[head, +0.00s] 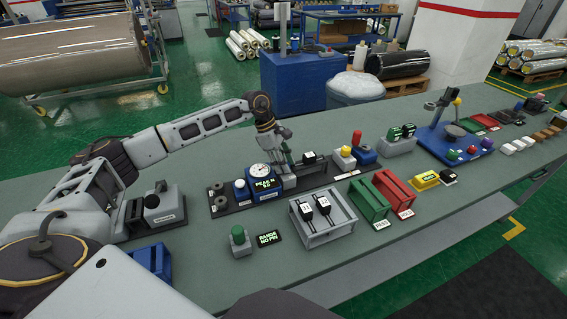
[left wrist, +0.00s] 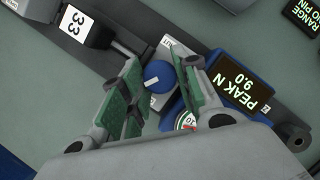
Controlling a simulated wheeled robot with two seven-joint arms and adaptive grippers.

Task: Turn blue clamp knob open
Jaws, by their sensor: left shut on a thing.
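In the head view my left gripper (head: 284,166) points down at the test stand, just right of the gauge, and hides the knob there. My right gripper is not in view.
The blue gauge (head: 262,184) with its "PEAK N" display stands close beside the clamp. A black block labelled 33 (left wrist: 75,28) is on the other side. A grey rack (head: 322,221), a green tray (head: 369,200) and a red tray (head: 394,190) stand nearer the bench front.

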